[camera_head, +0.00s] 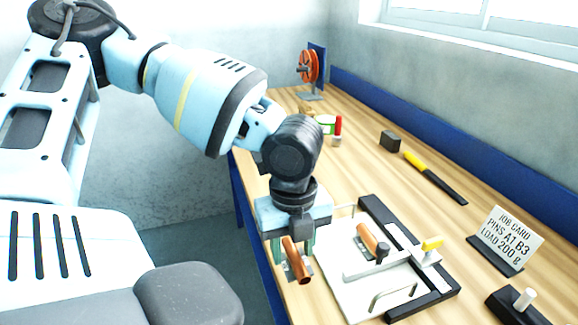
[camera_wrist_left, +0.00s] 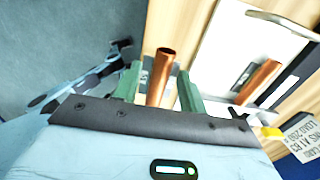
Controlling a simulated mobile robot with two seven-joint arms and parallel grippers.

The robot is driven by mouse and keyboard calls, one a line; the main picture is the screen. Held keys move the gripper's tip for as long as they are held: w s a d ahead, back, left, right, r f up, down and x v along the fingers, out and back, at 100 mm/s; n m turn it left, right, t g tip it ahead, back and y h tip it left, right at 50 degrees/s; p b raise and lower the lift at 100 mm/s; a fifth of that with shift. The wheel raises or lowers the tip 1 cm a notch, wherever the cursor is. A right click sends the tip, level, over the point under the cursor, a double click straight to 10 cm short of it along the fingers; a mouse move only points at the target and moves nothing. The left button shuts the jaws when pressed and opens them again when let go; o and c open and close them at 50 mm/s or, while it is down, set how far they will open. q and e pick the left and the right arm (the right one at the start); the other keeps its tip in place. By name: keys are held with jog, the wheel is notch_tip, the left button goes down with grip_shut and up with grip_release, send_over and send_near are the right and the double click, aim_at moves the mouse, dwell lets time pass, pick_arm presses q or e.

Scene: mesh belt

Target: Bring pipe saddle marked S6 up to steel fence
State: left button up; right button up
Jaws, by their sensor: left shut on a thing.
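My left gripper (camera_head: 296,248) points down at the table's near edge, shut on a pipe saddle (camera_head: 299,271) with a copper pipe piece and a grey metal base. In the left wrist view the copper pipe (camera_wrist_left: 160,75) stands between the green fingers. No S6 mark is readable on it. To its right is a white board (camera_head: 350,290) with black bars (camera_head: 376,212) along its far and right sides. A grey steel bar (camera_head: 376,266) with a yellow knob lies across the board. I cannot tell which is the steel fence. My right gripper is not in view.
A second copper pipe piece (camera_head: 367,238) lies on the board near the grey bar, also seen in the left wrist view (camera_wrist_left: 259,82). A bent handle (camera_head: 392,296) is on the board's near part.

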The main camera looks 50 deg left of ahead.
aim_at(336, 251)
pick_arm(q)
jog(key=shift+w+d+f+b, duration=0.1)
jog(key=shift+w+f+b, duration=0.4)
jog(key=shift+w, duration=1.2)
jog(key=shift+w+d+f+b, duration=0.1)
jog(key=shift+w+f+b, duration=0.4)
jog(key=shift+w, duration=1.2)
jog(key=shift+w+d+f+b, duration=0.1)
jog(key=shift+w+f+b, duration=0.4)
jog(key=shift+w, duration=1.2)
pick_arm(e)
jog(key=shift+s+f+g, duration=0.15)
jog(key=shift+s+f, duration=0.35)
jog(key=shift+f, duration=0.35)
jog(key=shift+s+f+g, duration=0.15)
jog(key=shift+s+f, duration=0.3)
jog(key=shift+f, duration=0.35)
pick_arm(q)
jog(key=shift+s+d, duration=0.2)
jog(key=shift+d, duration=0.25)
jog(key=shift+s+d, duration=0.2)
jog(key=shift+d, duration=0.25)
jog(key=o, duration=1.3)
jog(key=shift+f, duration=0.1)
